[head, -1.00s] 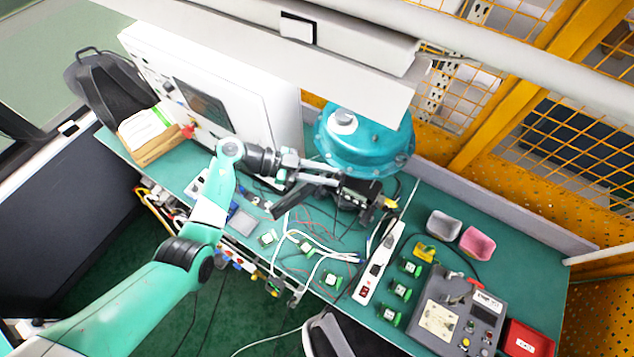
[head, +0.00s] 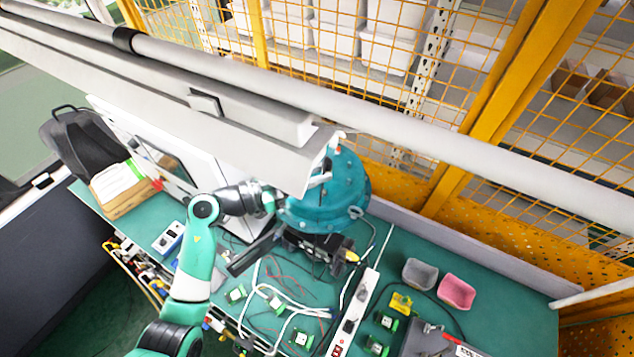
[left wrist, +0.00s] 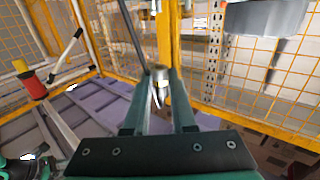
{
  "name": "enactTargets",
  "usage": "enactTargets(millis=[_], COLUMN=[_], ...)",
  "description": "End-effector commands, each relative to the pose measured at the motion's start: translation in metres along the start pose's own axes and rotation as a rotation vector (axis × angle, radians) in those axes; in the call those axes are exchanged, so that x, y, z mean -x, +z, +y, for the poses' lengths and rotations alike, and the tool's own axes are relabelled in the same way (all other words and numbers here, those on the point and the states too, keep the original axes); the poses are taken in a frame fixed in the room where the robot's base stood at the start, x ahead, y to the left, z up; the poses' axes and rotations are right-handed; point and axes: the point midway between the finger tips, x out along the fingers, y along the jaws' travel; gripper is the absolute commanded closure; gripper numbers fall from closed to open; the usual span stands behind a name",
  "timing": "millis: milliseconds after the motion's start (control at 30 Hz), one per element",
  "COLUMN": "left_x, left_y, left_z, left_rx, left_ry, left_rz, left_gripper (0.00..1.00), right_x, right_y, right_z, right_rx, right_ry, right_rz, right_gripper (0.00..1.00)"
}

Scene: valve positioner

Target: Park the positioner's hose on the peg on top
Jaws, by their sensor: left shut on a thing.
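The blue-green domed valve housing (head: 325,208) stands at the back of the bench in the head view, its top partly covered by the overhead beam. The dark positioner (head: 312,244) sits at its lower front. In the left wrist view my left gripper (left wrist: 159,98) is shut on a silver hose end (left wrist: 160,78), with a dark hose (left wrist: 133,32) beside it, running upward in the picture. I cannot make out the peg clearly. My right gripper is out of view.
A grey beam (head: 225,125) crosses above the bench close to my left wrist. A white panel (head: 165,160) stands left of the dome. Grey (head: 419,273) and pink (head: 457,292) bins, a power strip (head: 355,310) and loose wires occupy the bench. Yellow mesh (head: 400,60) lies behind.

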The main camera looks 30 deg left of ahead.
Motion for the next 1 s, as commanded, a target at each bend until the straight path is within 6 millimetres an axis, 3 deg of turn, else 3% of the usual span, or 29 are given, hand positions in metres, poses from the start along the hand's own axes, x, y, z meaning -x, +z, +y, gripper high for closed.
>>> enactTargets(millis=[167, 400, 600, 1000], left_x=[0.000, 0.000, 0.000, 0.000], left_y=[0.006, 0.030, 0.050, 0.054], left_z=[0.000, 0.000, 0.000, 0.000], left_rx=[0.000, 0.002, -0.001, -0.002], left_ry=[0.001, 0.001, 0.001, 0.001], left_rz=[0.000, -0.003, -0.001, -0.001], left_gripper=[1.00, 1.00, 1.00, 1.00], right_x=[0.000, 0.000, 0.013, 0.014], right_y=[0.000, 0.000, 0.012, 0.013], right_z=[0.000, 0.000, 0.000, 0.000], right_rx=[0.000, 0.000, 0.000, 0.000], right_ry=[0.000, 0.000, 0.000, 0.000], right_rz=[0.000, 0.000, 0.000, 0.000], right_gripper=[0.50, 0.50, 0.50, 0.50])
